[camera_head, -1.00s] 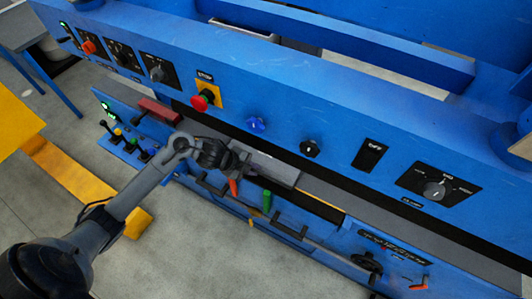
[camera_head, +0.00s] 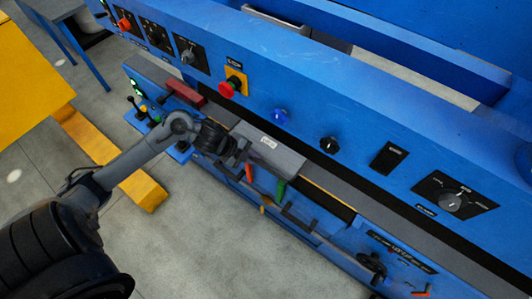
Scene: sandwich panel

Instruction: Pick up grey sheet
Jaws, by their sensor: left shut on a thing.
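The grey sheet (camera_head: 272,148) is a flat grey slab with a small white label. It lies at the slot under the front panel of the blue machine, in the middle of the head view. My left gripper (camera_head: 240,153) is at the sheet's left end and is shut on it. The dark fingers partly hide that end. I cannot tell how far the sheet is clear of the ledge below it. My right gripper is not in view.
The blue machine (camera_head: 350,105) fills the right, with a red emergency button (camera_head: 230,87) and knobs just above the sheet. A red handle (camera_head: 185,94), a green lever (camera_head: 280,188) and an orange lever (camera_head: 249,173) stick out nearby. Open floor (camera_head: 215,235) lies in front.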

